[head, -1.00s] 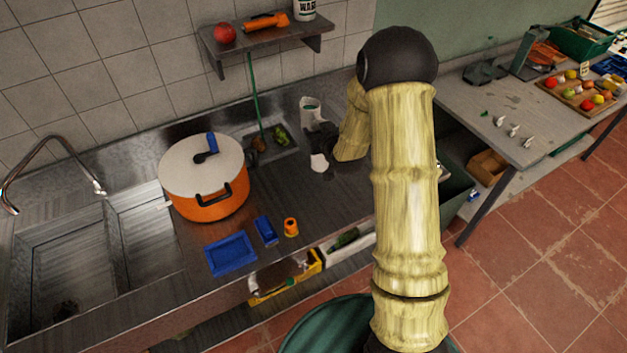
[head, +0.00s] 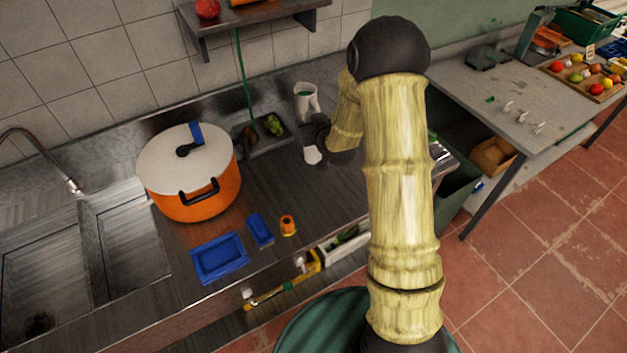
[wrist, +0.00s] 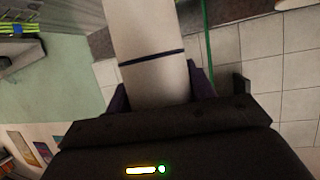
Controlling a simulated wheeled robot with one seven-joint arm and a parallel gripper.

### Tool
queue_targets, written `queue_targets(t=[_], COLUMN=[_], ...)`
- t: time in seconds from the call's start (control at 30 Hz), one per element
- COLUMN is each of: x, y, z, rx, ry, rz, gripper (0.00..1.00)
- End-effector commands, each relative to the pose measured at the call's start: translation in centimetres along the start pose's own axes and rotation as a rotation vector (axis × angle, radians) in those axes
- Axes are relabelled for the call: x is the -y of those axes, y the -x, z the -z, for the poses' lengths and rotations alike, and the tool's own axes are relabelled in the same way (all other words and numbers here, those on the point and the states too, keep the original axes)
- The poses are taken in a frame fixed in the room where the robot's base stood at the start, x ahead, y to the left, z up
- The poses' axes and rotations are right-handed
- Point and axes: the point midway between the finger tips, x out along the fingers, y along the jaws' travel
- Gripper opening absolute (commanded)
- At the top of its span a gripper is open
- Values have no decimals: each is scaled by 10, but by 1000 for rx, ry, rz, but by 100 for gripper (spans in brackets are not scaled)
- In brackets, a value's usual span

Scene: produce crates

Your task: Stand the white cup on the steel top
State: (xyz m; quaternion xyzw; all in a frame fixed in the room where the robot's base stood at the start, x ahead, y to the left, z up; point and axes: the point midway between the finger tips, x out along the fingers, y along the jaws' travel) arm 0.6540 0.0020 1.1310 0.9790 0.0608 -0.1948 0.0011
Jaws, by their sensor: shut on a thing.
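My gripper (head: 318,135) is shut on the white cup, a pale cylinder with a thin dark band, which fills the upper middle of the wrist view (wrist: 150,78). The wrist picture is upside down, and the cup runs out of its top edge. In the head view a white part of the cup (head: 312,156) shows just below my dark fingers, low over the steel top (head: 280,190). My fingers and arm hide much of it. I cannot tell whether its base touches the steel.
A sunken tray (head: 262,147) with green items lies to the left.

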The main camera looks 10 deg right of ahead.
Motion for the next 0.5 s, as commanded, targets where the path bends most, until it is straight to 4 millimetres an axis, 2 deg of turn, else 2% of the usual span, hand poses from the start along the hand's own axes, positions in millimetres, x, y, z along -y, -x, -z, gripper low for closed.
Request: queue_targets(t=[0.23,0.5], x=[0,-1], y=[-4,-18], z=[-8,-44], rx=[2,3], ry=[-1,-1], rz=[0,0], gripper=[4,4])
